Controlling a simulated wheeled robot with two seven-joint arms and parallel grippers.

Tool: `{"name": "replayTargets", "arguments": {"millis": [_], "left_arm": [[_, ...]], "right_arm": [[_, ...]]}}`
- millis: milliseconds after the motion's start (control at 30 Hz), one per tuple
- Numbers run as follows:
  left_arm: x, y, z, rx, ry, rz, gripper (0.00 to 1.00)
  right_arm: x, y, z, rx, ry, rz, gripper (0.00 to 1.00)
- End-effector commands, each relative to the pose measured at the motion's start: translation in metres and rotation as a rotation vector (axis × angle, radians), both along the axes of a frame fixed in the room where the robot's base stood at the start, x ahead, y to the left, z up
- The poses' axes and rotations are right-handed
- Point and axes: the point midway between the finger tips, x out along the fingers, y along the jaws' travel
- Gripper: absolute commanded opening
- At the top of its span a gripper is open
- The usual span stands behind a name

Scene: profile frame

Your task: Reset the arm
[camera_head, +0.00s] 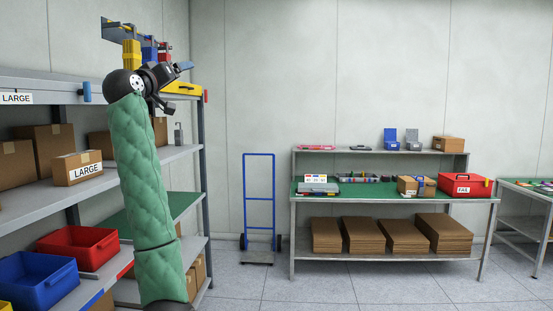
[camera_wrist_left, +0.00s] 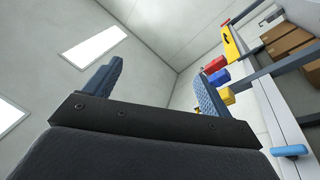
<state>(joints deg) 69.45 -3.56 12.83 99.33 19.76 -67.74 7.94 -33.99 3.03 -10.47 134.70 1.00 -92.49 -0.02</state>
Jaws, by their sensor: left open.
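My left arm, in a green padded sleeve, rises on the left of the head view in front of the shelving. My left gripper (camera_head: 183,67) is raised near the top of the shelf. In the left wrist view its two blue fingers (camera_wrist_left: 155,88) are spread apart with nothing between them, and they point up toward the ceiling and wall. The gripper is open and empty. My right gripper is in neither view.
Shelving (camera_head: 190,150) holding LARGE boxes (camera_head: 77,167), a red bin (camera_head: 78,245) and a blue bin (camera_head: 38,280) stands close beside my left arm. A blue hand truck (camera_head: 259,205) and a green-topped workbench (camera_head: 380,188) stand farther back. Floor before them is clear.

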Motion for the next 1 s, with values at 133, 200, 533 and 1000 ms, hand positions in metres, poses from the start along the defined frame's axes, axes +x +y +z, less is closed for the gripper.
{"name": "replayTargets", "arguments": {"millis": [133,200,533,1000], "left_arm": [[-0.005,-0.013,-0.08,0.147,0.123,0.047,0.84],[-0.009,-0.018,-0.115,0.205,0.175,0.064,0.84],[-0.041,-0.039,-0.271,0.396,0.407,0.108,0.84],[-0.115,-0.066,-0.462,0.532,0.653,0.111,0.84]], "right_arm": [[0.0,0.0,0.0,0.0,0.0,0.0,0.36],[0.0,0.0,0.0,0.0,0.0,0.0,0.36],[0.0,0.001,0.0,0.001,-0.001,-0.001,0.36],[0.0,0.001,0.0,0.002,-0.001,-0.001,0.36]]}}
